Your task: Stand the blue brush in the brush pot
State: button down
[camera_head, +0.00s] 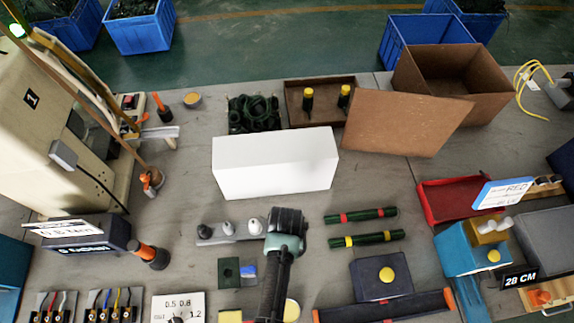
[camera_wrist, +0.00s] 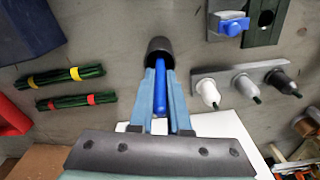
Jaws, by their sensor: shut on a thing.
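The blue brush (camera_wrist: 160,98) shows in the wrist view as a blue handle between the two light-blue fingers of my gripper (camera_wrist: 161,72). My gripper is shut on it. A dark round pot (camera_wrist: 160,50), which looks like the brush pot, is at the far end of the fingers, in line with the brush. The brush's far end meets the pot in this view; I cannot tell whether it is inside or how deep. In the head view my gripper (camera_head: 286,228) is over the front middle of the table, and it hides the brush and pot.
Three sockets on a grey bar (camera_head: 205,237) stand left of my gripper. Two green cable bundles (camera_head: 366,238) lie to the right. A white block (camera_head: 274,163) stands behind. A dark green block with a hole (camera_head: 229,273) and a blue piece (camera_head: 248,270) are close on the left.

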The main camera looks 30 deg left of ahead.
jog(key=shift+f, duration=0.1)
jog(key=c, duration=1.3)
grip_release()
jog(key=shift+f, duration=0.1)
jog(key=o, duration=0.4)
jog(key=r, duration=1.2)
jog(key=shift+s+d+r, duration=0.15)
jog(key=shift+s+r, duration=0.1)
jog(key=shift+s, duration=0.05)
